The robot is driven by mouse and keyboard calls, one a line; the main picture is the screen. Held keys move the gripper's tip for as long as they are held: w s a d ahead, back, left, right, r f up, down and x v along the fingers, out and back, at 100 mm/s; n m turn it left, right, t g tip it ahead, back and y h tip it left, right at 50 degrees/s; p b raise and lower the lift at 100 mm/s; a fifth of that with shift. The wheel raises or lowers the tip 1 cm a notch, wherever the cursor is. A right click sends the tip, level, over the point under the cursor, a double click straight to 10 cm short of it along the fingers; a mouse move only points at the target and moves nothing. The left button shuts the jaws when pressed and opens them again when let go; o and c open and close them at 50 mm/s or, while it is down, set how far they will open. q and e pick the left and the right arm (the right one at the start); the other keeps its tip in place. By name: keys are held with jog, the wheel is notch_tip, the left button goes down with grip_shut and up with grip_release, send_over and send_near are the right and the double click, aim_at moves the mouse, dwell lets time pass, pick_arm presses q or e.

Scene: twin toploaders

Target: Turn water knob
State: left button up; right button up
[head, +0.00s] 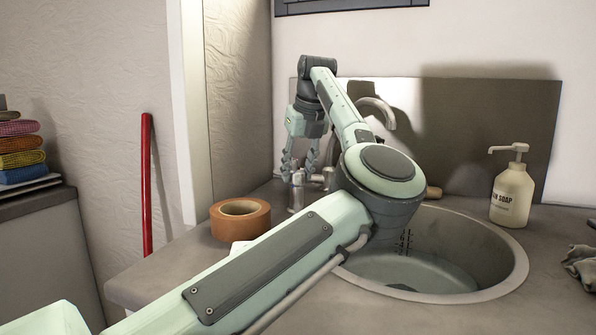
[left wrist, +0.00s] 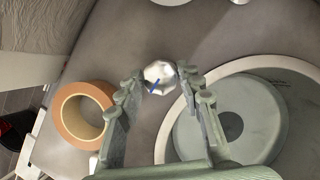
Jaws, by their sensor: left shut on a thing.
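The water knob (head: 297,192) is a small metal knob on the counter, left of the sink and partly hidden by my fingers in the head view. In the left wrist view the knob (left wrist: 158,74) is a shiny faceted cap with a blue mark, between my fingertips. My left gripper (head: 300,170) points down from above and is shut on the knob; its fingers also show in the left wrist view (left wrist: 161,77). The curved grey faucet spout (head: 379,107) stands behind my left arm, which hides much of the faucet. My right gripper is in neither view.
A brown tape roll (head: 222,225) lies left of the knob. The round sink (head: 513,280) is at the right, with a soap bottle (head: 512,195) behind it and a dark cloth (head: 580,263) at the right edge. A red pole (head: 147,185) leans by the wall.

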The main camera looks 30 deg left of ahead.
pick_arm(q)
jog(key=o, duration=1.2)
jog(key=shift+c, duration=0.2)
jog(key=v, duration=1.2)
